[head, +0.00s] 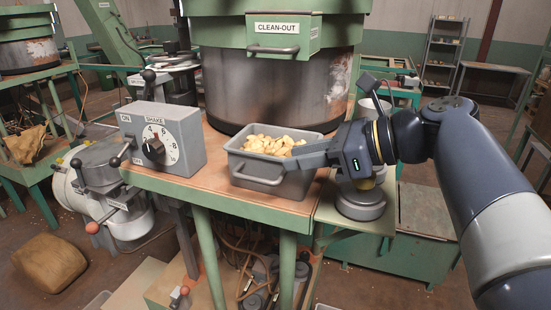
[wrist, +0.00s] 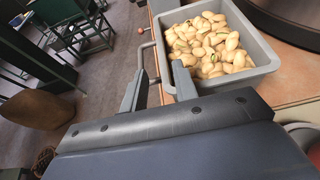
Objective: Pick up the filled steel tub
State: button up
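The grey steel tub (head: 235,163) is full of pale nuts (head: 270,145) and stands upright at the front edge of the bench. Its bar handle (head: 257,181) faces the front. My gripper (head: 294,158) is at the tub's right front corner, its fingers pointing left. In the wrist view my gripper (wrist: 156,76) is open, its two fingers well apart. The tub (wrist: 262,55) and nuts (wrist: 210,42) lie beyond and right of them. The handle (wrist: 143,62) shows near the gap between the fingers. I cannot tell whether a finger touches the tub.
A green hopper with a CLEAN-OUT door (head: 285,32) stands right behind the tub. A grey SHAKE control box (head: 165,140) with a dial is to the tub's left. A round grey base (head: 360,205) stands below my gripper.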

aim_at(275, 157)
jog(key=x, duration=0.2)
jog(key=p+x, duration=0.1)
jog(key=x, duration=0.1)
jog(key=shift+w+r, duration=0.15)
jog(key=shift+w, duration=0.25)
jog(key=shift+w+a+f, duration=0.15)
jog(key=shift+a+f, duration=0.1)
jog(key=shift+a, duration=0.35)
grip_shut()
jog(key=shift+r, duration=0.1)
dwell(0.6)
